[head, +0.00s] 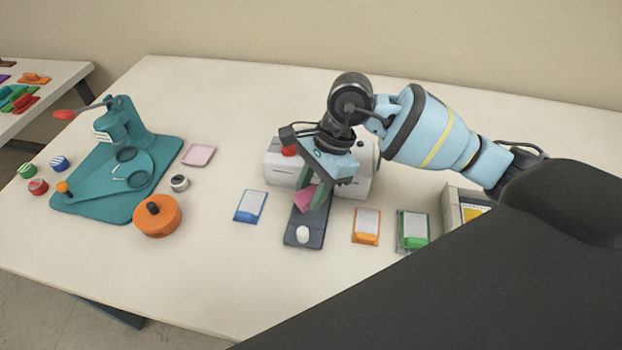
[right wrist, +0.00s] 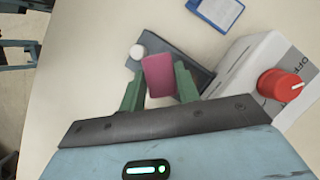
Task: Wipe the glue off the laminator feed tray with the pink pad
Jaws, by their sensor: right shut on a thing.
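My right gripper (head: 312,196) is shut on the pink pad (head: 304,200), low over the dark grey feed tray (head: 318,228) in front of the white laminator (head: 281,171). In the right wrist view, the pad (right wrist: 159,76) sits between the green fingers of the gripper (right wrist: 158,84), over the tray (right wrist: 190,62). I cannot tell whether the pad touches the tray. My left gripper is not in view.
A blue packet (head: 250,206) lies left of the tray, orange (head: 366,226) and green (head: 412,230) ones right of it. The back table strip is clear.

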